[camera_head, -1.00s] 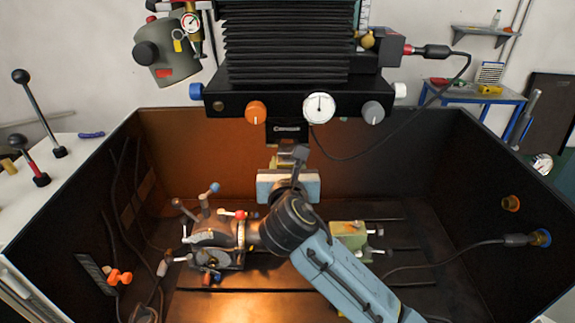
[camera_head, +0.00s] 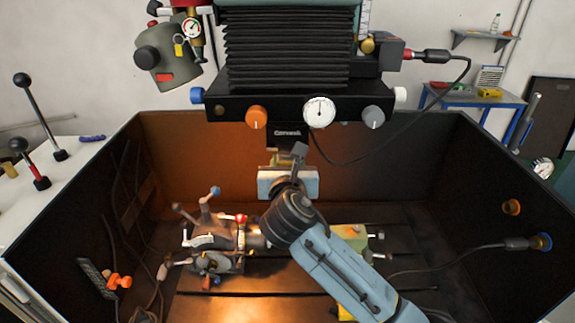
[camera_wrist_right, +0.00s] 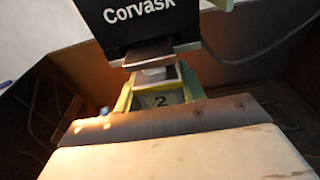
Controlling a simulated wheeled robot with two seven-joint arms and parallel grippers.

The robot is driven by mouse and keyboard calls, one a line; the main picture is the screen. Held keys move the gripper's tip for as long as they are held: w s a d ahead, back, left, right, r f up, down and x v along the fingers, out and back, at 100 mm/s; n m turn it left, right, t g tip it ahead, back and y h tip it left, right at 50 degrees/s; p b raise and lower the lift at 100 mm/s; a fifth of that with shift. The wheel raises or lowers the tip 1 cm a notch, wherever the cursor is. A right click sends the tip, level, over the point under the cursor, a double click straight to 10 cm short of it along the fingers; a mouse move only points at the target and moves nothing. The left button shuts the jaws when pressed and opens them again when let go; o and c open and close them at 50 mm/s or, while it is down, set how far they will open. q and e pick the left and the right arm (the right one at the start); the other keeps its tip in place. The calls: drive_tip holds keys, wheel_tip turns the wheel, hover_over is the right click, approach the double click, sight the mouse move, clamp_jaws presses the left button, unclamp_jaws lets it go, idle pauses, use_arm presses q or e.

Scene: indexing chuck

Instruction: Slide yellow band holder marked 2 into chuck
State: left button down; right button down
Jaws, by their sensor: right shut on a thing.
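The holder marked 2 (camera_wrist_right: 162,100) shows in the right wrist view, with yellow-green sides and a dark number on its face. My right gripper (camera_head: 288,181) is shut on it; the fingertips are largely hidden in the head view. A small yellowish part of the holder (camera_head: 281,159) shows above the gripper there. The black Corvask-marked chuck block (camera_wrist_right: 153,25) is just above the holder, and shows in the head view too (camera_head: 287,135). A grey metal plate (camera_wrist_right: 146,52) lies between them in the wrist view. I cannot tell whether the holder touches the chuck. My left gripper is out of view.
Dark tank walls (camera_head: 420,160) surround the work area. A fixture with several handles (camera_head: 215,240) stands on the slotted bed at left, close to my right arm. A green block (camera_head: 350,237) is partly behind the arm. A black cable (camera_head: 450,262) runs at right.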

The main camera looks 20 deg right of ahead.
drive_tip(key=shift+w+d+r, duration=0.1)
drive_tip(key=shift+w+d, duration=0.15)
drive_tip(key=shift+w, duration=0.6)
drive_tip(key=shift+w+d+r, duration=0.1)
drive_tip(key=shift+w+d, duration=0.15)
drive_tip(key=shift+w, duration=0.65)
drive_tip(key=shift+w+d+r, duration=0.1)
drive_tip(key=shift+w+d, duration=0.15)
drive_tip(key=shift+w, duration=0.6)
idle(0.8)
